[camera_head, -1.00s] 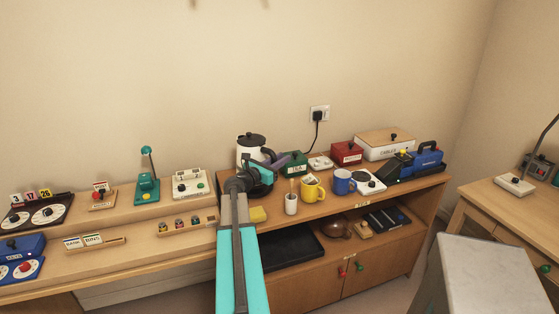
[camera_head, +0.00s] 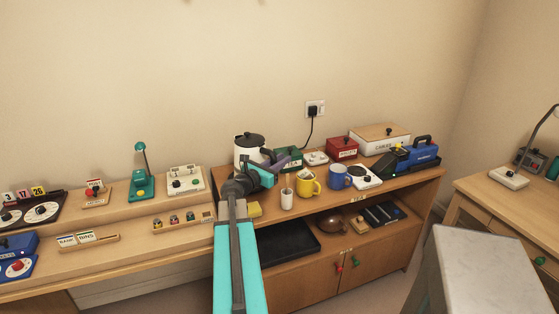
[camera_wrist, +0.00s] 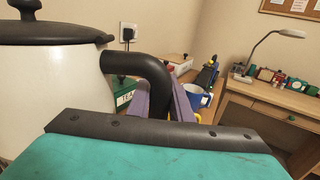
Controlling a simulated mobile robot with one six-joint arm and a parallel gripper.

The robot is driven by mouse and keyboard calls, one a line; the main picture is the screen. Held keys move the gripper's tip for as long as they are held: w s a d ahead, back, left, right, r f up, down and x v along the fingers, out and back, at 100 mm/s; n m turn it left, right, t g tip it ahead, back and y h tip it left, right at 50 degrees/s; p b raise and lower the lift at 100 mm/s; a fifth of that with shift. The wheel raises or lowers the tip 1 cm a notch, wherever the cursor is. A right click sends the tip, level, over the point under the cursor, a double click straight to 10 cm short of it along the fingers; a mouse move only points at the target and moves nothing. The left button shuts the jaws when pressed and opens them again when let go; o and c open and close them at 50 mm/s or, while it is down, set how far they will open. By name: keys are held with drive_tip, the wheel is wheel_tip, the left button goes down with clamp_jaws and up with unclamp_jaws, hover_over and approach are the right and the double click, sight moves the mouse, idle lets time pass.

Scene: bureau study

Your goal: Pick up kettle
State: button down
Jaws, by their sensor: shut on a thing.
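The kettle (camera_head: 247,154) is white with a black lid, at the left end of the wooden cabinet top near the wall. In the wrist view its pale body (camera_wrist: 55,85) fills the left side, and its black handle (camera_wrist: 148,68) curves out to the right and down. My gripper (camera_head: 280,164) is at the kettle's right side, its purple fingers shut on the handle. In the wrist view the fingers (camera_wrist: 166,103) stand around the lower handle. The kettle looks upright. My arm and gripper hide its base, so I cannot tell whether it touches the surface.
Right of the kettle stand a green tea tin (camera_head: 289,157), a white cup (camera_head: 287,199), a yellow mug (camera_head: 308,184) and a blue mug (camera_head: 339,177). A wall socket (camera_head: 315,108) with a plug is behind. A yellow sponge (camera_head: 254,209) lies in front.

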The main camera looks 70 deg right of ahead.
drive_tip(key=shift+s+a+r+b, duration=0.2)
drive_tip(key=shift+s+a, duration=0.6)
drive_tip(key=shift+a, duration=0.25)
drive_tip(key=shift+s+a+r+b, duration=0.2)
drive_tip(key=shift+s+a, duration=0.55)
drive_tip(key=shift+a, duration=0.3)
drive_tip(key=shift+s+a+r+p, duration=0.15)
drive_tip(key=shift+s+a+p, duration=0.5)
drive_tip(key=shift+a+p, duration=0.3)
drive_tip(key=shift+s+a, duration=0.15)
